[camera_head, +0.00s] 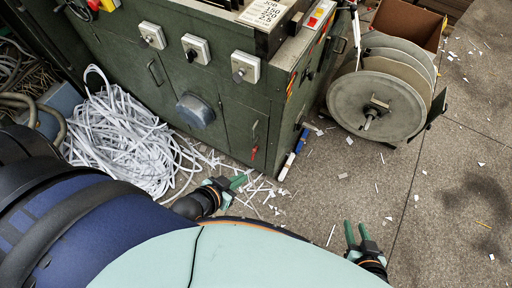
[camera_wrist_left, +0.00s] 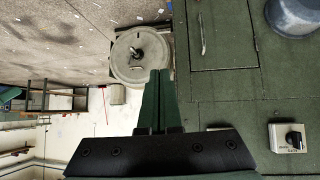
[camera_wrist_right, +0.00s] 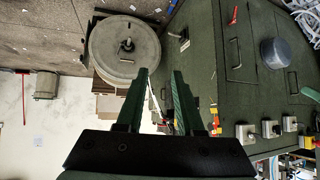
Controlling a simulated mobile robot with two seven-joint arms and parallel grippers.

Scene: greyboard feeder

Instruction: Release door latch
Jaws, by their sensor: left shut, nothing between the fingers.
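The green cabinet (camera_head: 180,75) has a lower door (camera_head: 245,130) with a small lever latch with a red end (camera_head: 254,152) near its right edge. A red-ended lever also shows at the top of the right wrist view (camera_wrist_right: 233,15). My left gripper (camera_head: 241,180) is shut and empty, low in front of the cabinet and apart from the latch. Its closed green fingers (camera_wrist_left: 160,75) show in the left wrist view, where the red lever cannot be made out. My right gripper (camera_head: 354,222) is open and empty, further right over the floor and touching nothing.
A large reel (camera_head: 375,105) stands right of the cabinet. A heap of white paper strips (camera_head: 120,140) lies at the left, with scraps scattered on the floor. Round knobs (camera_head: 196,48) and a grey round cover (camera_head: 195,110) stick out from the cabinet front. The floor at right (camera_head: 450,200) is mostly clear.

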